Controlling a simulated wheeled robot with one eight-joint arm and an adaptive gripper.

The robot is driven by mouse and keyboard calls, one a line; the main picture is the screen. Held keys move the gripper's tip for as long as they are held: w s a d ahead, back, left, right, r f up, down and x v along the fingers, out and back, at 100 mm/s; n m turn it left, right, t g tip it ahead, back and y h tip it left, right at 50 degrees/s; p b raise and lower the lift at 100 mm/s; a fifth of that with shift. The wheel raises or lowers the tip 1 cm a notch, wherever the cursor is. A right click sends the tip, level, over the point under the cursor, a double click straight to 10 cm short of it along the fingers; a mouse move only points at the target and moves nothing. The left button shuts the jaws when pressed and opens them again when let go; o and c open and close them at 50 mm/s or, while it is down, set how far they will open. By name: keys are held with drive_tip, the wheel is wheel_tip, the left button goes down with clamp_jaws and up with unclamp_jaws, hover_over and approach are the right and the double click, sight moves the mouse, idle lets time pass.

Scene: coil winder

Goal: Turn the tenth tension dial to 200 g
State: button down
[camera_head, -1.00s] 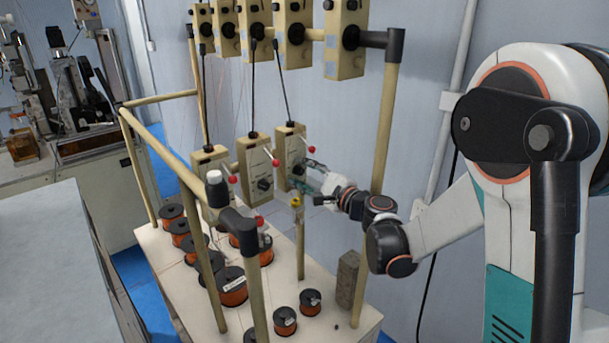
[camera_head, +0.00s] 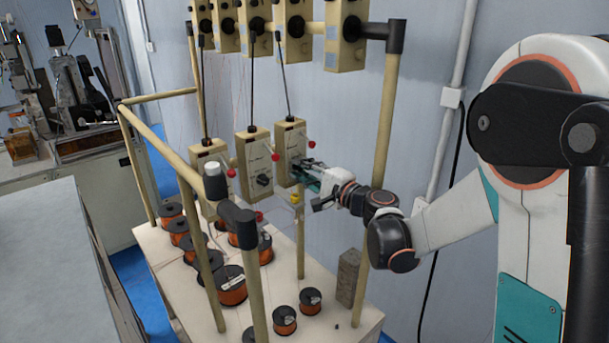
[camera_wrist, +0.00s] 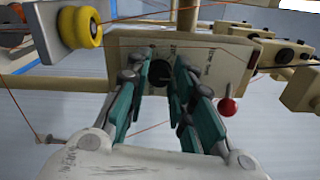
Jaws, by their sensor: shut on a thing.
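The tension dial (camera_wrist: 159,74) is a black round knob on the front of a beige tension box (camera_wrist: 222,62). My gripper (camera_wrist: 162,80) has its teal-padded fingers on either side of this dial and is shut on it. In the head view, my gripper (camera_head: 304,172) reaches from the right to the lower front of the nearest lower tension box (camera_head: 290,140). The fingers hide that dial there. The scale marks beside the dial are too small and blurred to read, so I cannot tell its setting.
A lever with a red ball (camera_wrist: 227,106) stands close to my right finger in the wrist view. A yellow roller (camera_wrist: 81,27) is at upper left. A neighbouring tension box (camera_head: 256,160) and a frame post (camera_head: 385,130) are near. Several wire spools (camera_head: 231,290) stand below.

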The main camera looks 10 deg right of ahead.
drive_tip(key=n+b, duration=0.1)
drive_tip(key=n, duration=0.3)
drive_tip(key=n+b, duration=0.1)
drive_tip(key=n, duration=0.1)
drive_tip(key=shift+f+n+b, duration=0.25)
drive_tip(key=shift+n+b, duration=0.05)
drive_tip(key=n+b, duration=0.1)
drive_tip(key=n, duration=0.4)
idle(0.4)
drive_tip(key=c, duration=1.4)
unclamp_jaws()
drive_tip(key=v, duration=1.2)
